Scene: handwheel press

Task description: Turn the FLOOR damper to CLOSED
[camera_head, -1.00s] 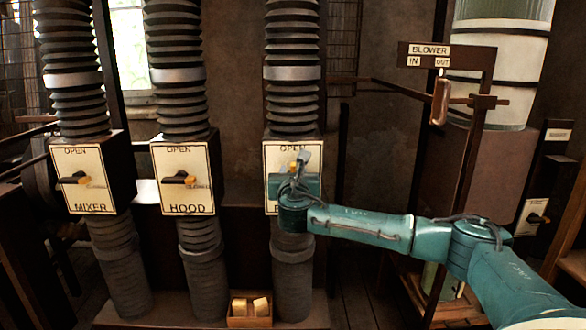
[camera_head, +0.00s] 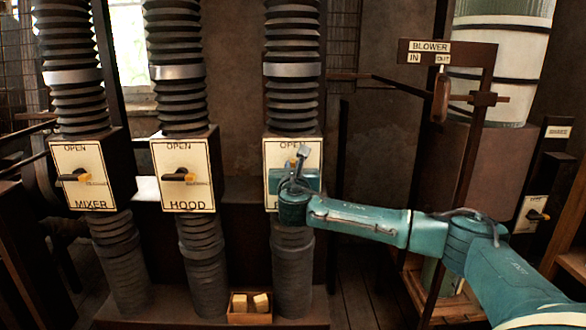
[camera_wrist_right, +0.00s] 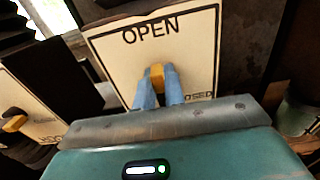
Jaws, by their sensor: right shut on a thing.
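The FLOOR damper is the third box from the left, with a cream plate (camera_head: 271,188) below a black bellows duct. My right gripper (camera_head: 294,166) is in front of the plate and hides most of its name. In the right wrist view the blue fingers (camera_wrist_right: 158,88) are shut on the damper's yellow-tipped handle (camera_wrist_right: 157,74), one on each side. The yellow tip points up toward the word OPEN. The word CLOSED, at the plate's lower right, is partly hidden by the gripper. My left gripper is not in view.
The MIXER damper (camera_head: 86,190) and HOOD damper (camera_head: 183,192) stand to the left, their yellow tips pointing right. A small box (camera_head: 250,319) with light blocks stands below. The BLOWER frame (camera_head: 470,170) with its hanging handle (camera_head: 440,98) stands right, behind my right arm.

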